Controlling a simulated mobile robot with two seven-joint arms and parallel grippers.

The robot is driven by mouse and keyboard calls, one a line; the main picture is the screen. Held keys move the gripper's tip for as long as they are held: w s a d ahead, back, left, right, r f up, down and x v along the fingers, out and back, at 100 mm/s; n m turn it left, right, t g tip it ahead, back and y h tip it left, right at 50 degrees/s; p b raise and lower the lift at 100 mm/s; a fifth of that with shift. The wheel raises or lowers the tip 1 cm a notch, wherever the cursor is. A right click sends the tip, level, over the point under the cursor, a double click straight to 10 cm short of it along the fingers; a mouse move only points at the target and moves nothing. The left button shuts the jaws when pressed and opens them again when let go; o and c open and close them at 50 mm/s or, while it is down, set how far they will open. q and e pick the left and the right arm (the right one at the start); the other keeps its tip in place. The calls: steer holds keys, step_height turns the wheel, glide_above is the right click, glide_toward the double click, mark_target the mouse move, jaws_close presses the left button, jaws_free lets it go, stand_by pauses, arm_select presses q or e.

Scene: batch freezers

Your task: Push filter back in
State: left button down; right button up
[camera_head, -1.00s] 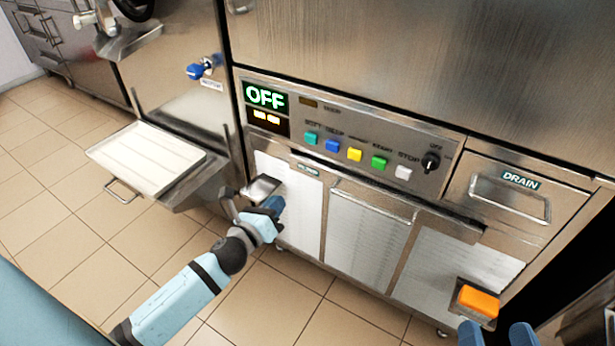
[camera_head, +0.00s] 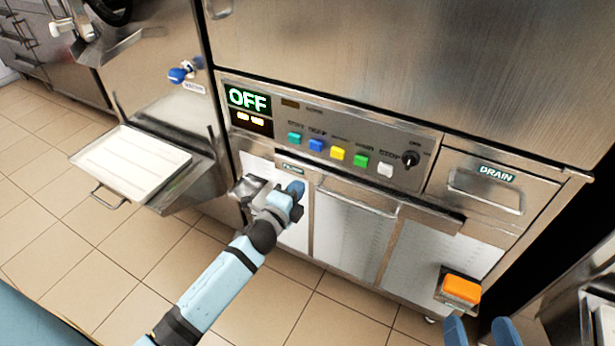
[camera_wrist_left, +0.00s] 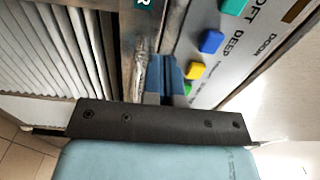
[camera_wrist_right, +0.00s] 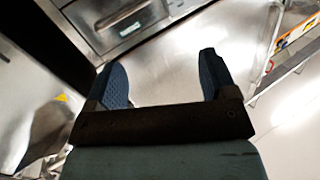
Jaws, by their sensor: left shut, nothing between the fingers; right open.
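The filter panel (camera_head: 304,232) is a pale louvered front at the lower left of the steel machine, below a small teal label (camera_head: 292,168) that is hard to read. It also shows in the left wrist view (camera_wrist_left: 45,60). My left gripper (camera_head: 295,188) is shut and empty, in front of the panel's upper part just below the label. In the left wrist view its blue fingers (camera_wrist_left: 165,78) are beside a steel edge; contact is unclear. My arm hides part of the panel. My right gripper (camera_head: 482,332) is open and empty at the lower right.
Above is a control strip (camera_head: 330,135) with a green OFF display (camera_head: 248,99) and coloured buttons. A handle (camera_head: 358,204) crosses the middle panel. A drain drawer (camera_head: 492,188) and orange pedal (camera_head: 461,290) are right. A white tray (camera_head: 132,162) juts out left.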

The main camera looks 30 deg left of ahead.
mark_target(311, 167)
arm_select(q)
steer(key=w+b, duration=0.1)
steer(key=w, duration=0.4)
steer(key=shift+w+d, duration=0.1)
steer(key=shift+w, duration=0.3)
arm_select(e)
steer(key=r, duration=0.1)
steer(key=a+r+t+y, duration=0.1)
steer(key=shift+s+r, duration=0.1)
steer(key=shift+r, duration=0.25)
arm_select(q)
steer(key=shift+w, duration=0.1)
steer(key=shift+w+r, duration=0.2)
steer(key=shift+w, duration=0.95)
steer(key=shift+r, duration=0.1)
arm_select(e)
steer(key=shift+s+d+f, duration=0.1)
steer(key=shift+f, duration=0.05)
